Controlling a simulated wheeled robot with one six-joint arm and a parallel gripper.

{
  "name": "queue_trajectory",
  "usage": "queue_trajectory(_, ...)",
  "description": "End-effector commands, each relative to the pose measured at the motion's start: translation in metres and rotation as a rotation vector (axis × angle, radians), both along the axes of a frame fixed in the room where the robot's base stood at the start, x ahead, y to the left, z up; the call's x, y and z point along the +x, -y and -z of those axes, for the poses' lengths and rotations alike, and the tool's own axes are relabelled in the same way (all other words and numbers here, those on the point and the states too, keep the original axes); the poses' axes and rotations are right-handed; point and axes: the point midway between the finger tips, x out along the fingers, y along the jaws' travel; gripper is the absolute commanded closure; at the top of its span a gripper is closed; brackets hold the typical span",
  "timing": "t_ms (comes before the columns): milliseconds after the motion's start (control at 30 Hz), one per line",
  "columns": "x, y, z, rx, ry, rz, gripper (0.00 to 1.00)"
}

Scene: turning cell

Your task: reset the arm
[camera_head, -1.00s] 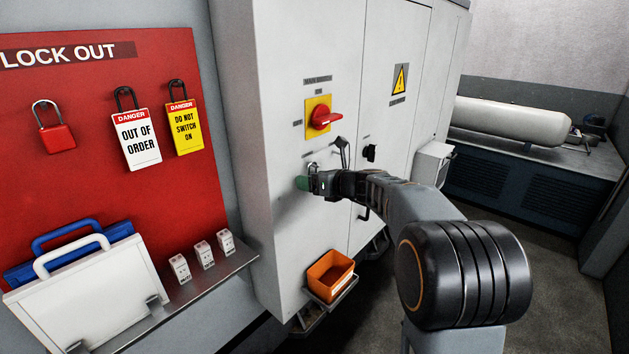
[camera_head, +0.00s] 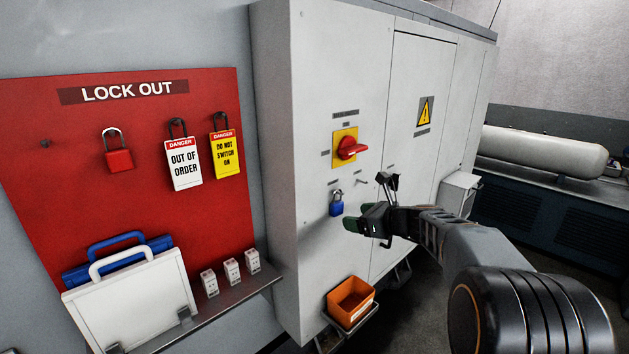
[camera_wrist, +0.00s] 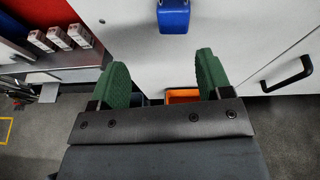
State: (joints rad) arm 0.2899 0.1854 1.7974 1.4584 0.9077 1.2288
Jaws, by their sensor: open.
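My gripper (camera_head: 358,218) is in front of the grey cabinet (camera_head: 300,100), below and right of a blue padlock (camera_head: 336,204) hanging on the cabinet front. In the wrist view my gripper (camera_wrist: 165,85) has its two green fingers spread, with nothing between them. The blue padlock (camera_wrist: 174,15) shows beyond the fingertips, at the top edge and apart from them. The red switch handle (camera_head: 351,148) on its yellow plate is above the padlock.
A red lockout board (camera_head: 60,150) at left bears a red padlock (camera_head: 119,158) and two danger tags. A shelf (camera_head: 245,288) holds several small white blocks. An orange bin (camera_head: 350,302) sits low by the cabinet. A door handle (camera_wrist: 288,74) is at right.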

Motion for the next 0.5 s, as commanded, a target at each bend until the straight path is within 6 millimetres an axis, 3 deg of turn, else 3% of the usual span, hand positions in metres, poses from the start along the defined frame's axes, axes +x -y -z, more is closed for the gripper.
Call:
queue_trajectory(33, -0.011, 0.000, 0.024, -0.140, 0.011, -0.073, 0.28)
queue_trajectory(100, -0.040, -0.003, 0.052, -0.413, 0.064, -0.244, 0.28)
queue_trajectory(200, -0.096, -0.013, 0.078, -0.809, 0.175, -0.575, 0.28)
queue_trajectory(400, -0.205, -0.011, 0.103, -1.419, 0.415, -1.281, 0.28)
queue_trajectory(500, -0.244, -0.004, 0.106, -1.619, 0.498, -1.548, 0.28)
